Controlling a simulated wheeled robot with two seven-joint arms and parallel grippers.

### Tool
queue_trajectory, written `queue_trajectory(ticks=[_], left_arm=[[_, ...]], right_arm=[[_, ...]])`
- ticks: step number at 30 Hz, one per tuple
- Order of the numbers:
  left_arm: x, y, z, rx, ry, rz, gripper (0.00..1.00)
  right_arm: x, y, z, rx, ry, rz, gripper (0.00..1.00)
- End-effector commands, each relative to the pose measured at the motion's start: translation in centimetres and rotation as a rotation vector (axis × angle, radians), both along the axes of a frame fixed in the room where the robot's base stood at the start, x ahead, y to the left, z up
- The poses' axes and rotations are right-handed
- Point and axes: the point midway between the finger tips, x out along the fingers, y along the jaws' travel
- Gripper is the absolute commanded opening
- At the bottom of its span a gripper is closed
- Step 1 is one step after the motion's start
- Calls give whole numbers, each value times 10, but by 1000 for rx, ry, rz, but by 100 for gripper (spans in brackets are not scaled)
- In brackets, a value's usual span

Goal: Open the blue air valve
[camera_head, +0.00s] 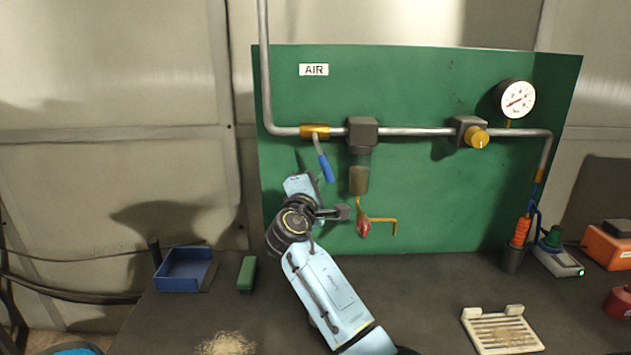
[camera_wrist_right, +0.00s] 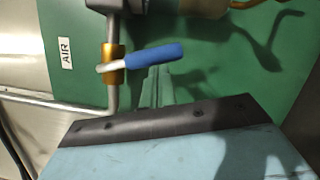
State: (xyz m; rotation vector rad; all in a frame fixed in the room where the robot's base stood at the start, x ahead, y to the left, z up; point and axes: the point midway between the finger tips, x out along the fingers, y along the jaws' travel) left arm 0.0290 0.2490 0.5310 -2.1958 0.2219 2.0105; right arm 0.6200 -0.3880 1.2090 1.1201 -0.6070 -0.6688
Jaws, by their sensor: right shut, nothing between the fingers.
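The air valve has a brass body (camera_head: 315,131) on the horizontal grey pipe. Its lever with a blue grip (camera_head: 325,168) hangs down, crosswise to the pipe, with its lower end tilted slightly right. The blue grip also shows in the right wrist view (camera_wrist_right: 153,56). My right gripper (camera_head: 312,179) is just left of the blue grip in the head view. Its fingers (camera_wrist_right: 156,80) are shut and empty, with the tips close beside the grip. I cannot tell whether they touch it. My left gripper is not in view.
A filter (camera_head: 361,135) with a hanging bowl sits right of the valve, and a yellow regulator knob (camera_head: 476,138) and gauge (camera_head: 515,99) are farther right. A blue tray (camera_head: 184,270) and a green block (camera_head: 246,273) lie on the dark bench, left of my right arm.

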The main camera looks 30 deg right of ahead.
Motion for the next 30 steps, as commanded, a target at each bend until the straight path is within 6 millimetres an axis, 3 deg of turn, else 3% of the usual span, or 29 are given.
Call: queue_trajectory(ticks=[20,30], left_arm=[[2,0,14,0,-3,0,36],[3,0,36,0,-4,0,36]], right_arm=[[-6,-9,2,-100,61,-1,0],[-14,-23,8,-247,152,-2,0]])
